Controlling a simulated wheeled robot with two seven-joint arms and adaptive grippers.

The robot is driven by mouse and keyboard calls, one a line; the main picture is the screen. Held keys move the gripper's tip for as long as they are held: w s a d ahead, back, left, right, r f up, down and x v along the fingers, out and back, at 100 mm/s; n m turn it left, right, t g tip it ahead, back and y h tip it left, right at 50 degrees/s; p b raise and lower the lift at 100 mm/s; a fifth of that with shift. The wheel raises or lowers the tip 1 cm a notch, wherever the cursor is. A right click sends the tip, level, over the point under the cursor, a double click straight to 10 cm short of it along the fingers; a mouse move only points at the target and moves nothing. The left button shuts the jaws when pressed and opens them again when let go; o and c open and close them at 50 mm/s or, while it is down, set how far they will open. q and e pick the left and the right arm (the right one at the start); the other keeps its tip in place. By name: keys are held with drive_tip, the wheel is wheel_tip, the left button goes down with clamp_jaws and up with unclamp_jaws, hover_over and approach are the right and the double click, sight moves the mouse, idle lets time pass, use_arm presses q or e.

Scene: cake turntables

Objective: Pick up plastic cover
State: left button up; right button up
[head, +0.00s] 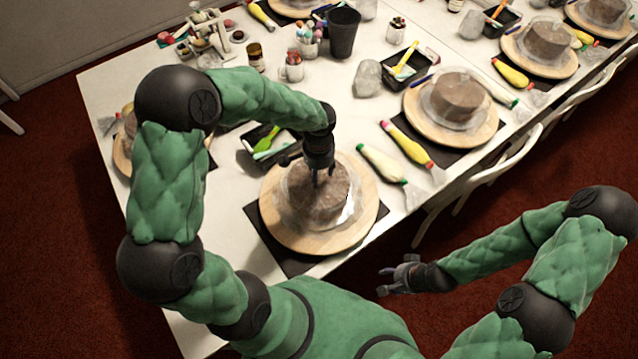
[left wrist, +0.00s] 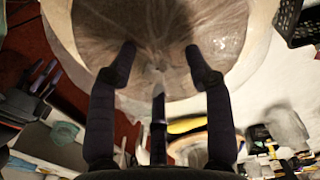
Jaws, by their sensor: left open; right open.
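A clear plastic cover (head: 338,213) lies over the brown cake (head: 305,198) on the nearest round wooden turntable (head: 272,220). In the left wrist view the cover (left wrist: 222,25) is wrinkled and see-through, filling the top of the picture. My left gripper (head: 318,175) points down over the top of the cake. In the left wrist view the fingers of my left gripper (left wrist: 160,52) are spread with nothing between them; whether they touch the cover I cannot tell. My right gripper (head: 388,281) is open and empty, off the table's front edge.
A black tray (head: 285,158) with a green spatula stands behind the turntable. Piping bags (head: 380,163) lie to its right. Another covered cake (head: 457,97) stands further right. A black cup (head: 343,32) and jars stand at the back. White chairs (head: 500,170) line the right edge.

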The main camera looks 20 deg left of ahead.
use_arm(q)
clamp_jaws()
wheel_tip(320, 180, up, 10)
drive_tip(key=shift+r+p, duration=0.1)
drive_tip(key=shift+p, duration=1)
wheel_tip(320, 180, up, 12)
drive_tip(key=p, duration=0.9)
